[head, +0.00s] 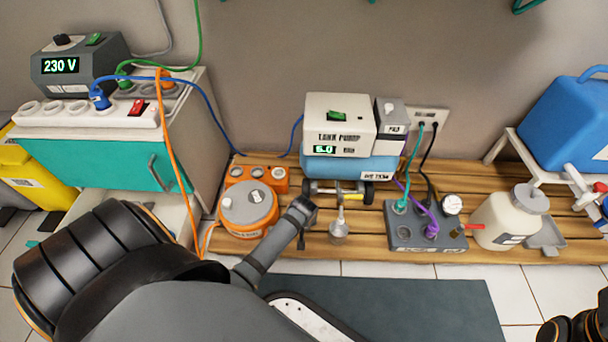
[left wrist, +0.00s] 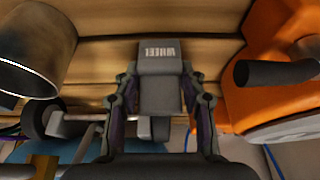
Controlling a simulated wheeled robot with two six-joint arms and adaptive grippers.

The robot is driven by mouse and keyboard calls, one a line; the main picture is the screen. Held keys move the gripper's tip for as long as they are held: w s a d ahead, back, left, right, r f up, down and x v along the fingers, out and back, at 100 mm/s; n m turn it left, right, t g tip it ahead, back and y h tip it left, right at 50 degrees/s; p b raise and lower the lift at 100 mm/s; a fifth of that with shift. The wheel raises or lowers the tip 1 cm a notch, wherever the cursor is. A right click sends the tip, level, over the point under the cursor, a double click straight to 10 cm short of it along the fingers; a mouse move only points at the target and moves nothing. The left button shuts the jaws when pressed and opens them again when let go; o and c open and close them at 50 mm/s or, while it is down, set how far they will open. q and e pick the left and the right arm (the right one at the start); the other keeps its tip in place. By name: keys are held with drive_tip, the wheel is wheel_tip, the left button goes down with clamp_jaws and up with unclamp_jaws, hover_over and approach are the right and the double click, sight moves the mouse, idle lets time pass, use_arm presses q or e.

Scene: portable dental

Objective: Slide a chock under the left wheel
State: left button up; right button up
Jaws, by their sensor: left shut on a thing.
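The chock (left wrist: 160,68) is a dark grey block marked WHEEL. My left gripper (left wrist: 158,98) is shut on it, with one finger on each side. In the head view my left gripper (head: 300,210) is low over the wooden slats, just in front of the left wheel (head: 309,189); I cannot make out the chock there. The left wrist view shows a dark wheel (left wrist: 42,118) on an axle, left of the chock and apart from it. The wheels carry the tank pump unit (head: 340,125) with its blue tank (head: 350,166).
An orange round device (head: 248,208) stands close left of my left gripper. A metal cup (head: 339,230) is close right, and looms in the left wrist view (left wrist: 38,50). A grey socket box (head: 425,235) and white jug (head: 505,220) stand farther right on the slatted platform (head: 365,248).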

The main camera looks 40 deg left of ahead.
use_arm(q)
drive_tip(key=shift+w+a, duration=0.5)
drive_tip(key=shift+w, duration=0.35)
drive_tip(key=shift+w+a, duration=0.5)
drive_tip(key=shift+w, duration=0.35)
drive_tip(key=o, duration=1.3)
drive_tip(key=shift+o, duration=0.2)
drive_tip(key=shift+s+p, duration=0.1)
drive_tip(key=shift+p, duration=0.2)
